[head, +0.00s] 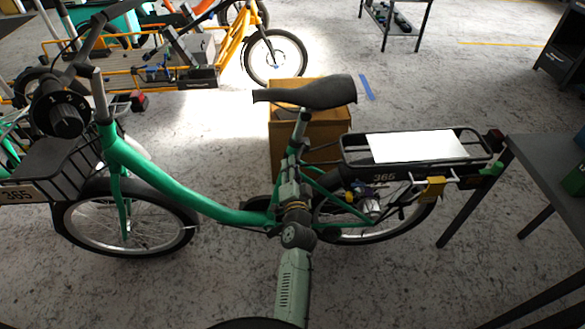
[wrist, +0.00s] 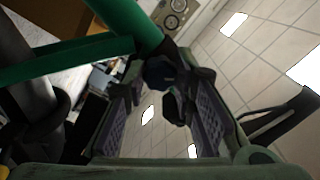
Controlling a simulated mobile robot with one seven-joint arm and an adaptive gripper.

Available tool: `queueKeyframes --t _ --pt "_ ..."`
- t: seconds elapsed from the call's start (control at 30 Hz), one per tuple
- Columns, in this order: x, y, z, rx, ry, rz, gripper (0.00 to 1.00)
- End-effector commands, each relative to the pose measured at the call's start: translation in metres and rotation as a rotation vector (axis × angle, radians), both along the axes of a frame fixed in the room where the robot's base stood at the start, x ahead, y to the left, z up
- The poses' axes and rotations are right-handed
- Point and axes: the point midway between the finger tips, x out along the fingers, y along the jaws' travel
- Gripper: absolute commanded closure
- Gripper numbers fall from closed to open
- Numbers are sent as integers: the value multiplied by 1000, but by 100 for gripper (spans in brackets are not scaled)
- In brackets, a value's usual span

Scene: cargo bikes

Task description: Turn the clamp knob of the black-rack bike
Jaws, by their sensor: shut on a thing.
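The green bike (head: 170,187) stands side-on in the head view, with its black rack (head: 343,151) over the rear wheel at the right. A dark clamp knob (wrist: 160,72) shows in the wrist view beside the green frame tube. My gripper (wrist: 166,80) has its two ridged fingers around the knob and is shut on it. In the head view my gripper (head: 295,160) reaches up to the seat post below the black saddle (head: 310,92). The knob is hidden there behind my gripper and arm.
A cardboard box (head: 325,155) stands behind the saddle. A dark table (head: 540,155) is close at the right. A black front basket (head: 50,165) is at the left. An orange cargo bike (head: 225,45) stands behind. Open floor lies between the bike and the far shelf (head: 400,25).

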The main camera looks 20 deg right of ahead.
Motion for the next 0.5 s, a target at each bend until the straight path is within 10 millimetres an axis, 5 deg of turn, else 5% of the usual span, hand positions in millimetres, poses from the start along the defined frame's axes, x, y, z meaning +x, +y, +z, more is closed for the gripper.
queueKeyframes --t 0.03,0.07,0.37,0.5 --pt "1 0 2 -2 -4 -1 100" --pt "1 0 2 -2 -4 -1 75" --pt "0 0 1 -1 -1 0 56" --pt "0 0 1 -1 -1 0 56"
